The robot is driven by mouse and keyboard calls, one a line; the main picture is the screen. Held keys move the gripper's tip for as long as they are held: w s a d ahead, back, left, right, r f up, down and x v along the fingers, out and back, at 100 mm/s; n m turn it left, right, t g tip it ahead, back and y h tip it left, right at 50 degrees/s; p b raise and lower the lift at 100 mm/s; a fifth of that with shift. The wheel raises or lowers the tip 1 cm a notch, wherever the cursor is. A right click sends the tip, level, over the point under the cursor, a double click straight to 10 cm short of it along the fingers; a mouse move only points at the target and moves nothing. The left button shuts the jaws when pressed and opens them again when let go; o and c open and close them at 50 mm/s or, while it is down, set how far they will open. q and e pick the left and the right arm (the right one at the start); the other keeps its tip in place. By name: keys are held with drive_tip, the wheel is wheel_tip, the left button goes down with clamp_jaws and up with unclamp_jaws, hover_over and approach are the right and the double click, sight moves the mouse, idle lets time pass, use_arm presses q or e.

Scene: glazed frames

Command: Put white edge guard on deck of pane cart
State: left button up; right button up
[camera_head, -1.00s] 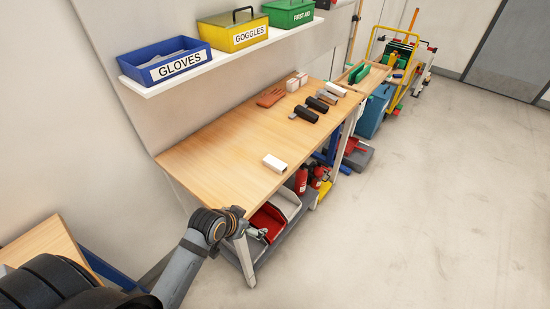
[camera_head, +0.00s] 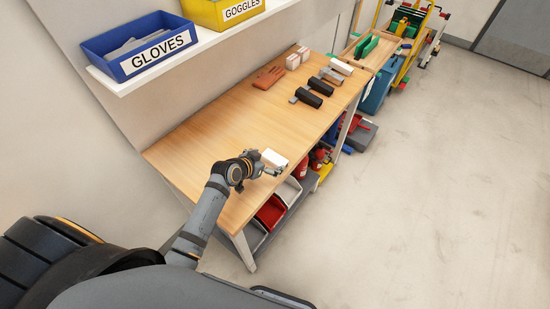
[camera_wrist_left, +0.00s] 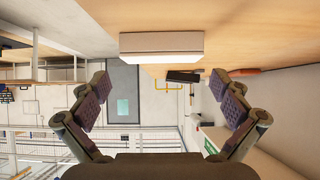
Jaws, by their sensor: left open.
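A white edge guard (camera_head: 274,157) lies on the front edge of the wooden workbench (camera_head: 215,140). In the left wrist view the white edge guard (camera_wrist_left: 161,45) shows as a pale block, ahead of and centred between the fingers. My left gripper (camera_head: 262,168) is right beside it at the bench edge; in the left wrist view (camera_wrist_left: 160,92) its fingers are spread with nothing between them. A yellow-framed cart (camera_head: 412,62) stands at the far end; I cannot tell whether it is the pane cart, and its deck is not clear. My right gripper is out of view.
Red and white bins (camera_head: 271,211) sit underneath. The floor (camera_head: 430,200) to the right is open.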

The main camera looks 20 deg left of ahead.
sight(275, 158)
use_arm(q)
drive_tip(key=shift+p+x, duration=0.55)
drive_tip(key=shift+x, duration=2.15)
drive_tip(key=shift+s+a, duration=0.15)
drive_tip(key=c, duration=0.5)
drive_tip(key=shift+c, duration=0.5)
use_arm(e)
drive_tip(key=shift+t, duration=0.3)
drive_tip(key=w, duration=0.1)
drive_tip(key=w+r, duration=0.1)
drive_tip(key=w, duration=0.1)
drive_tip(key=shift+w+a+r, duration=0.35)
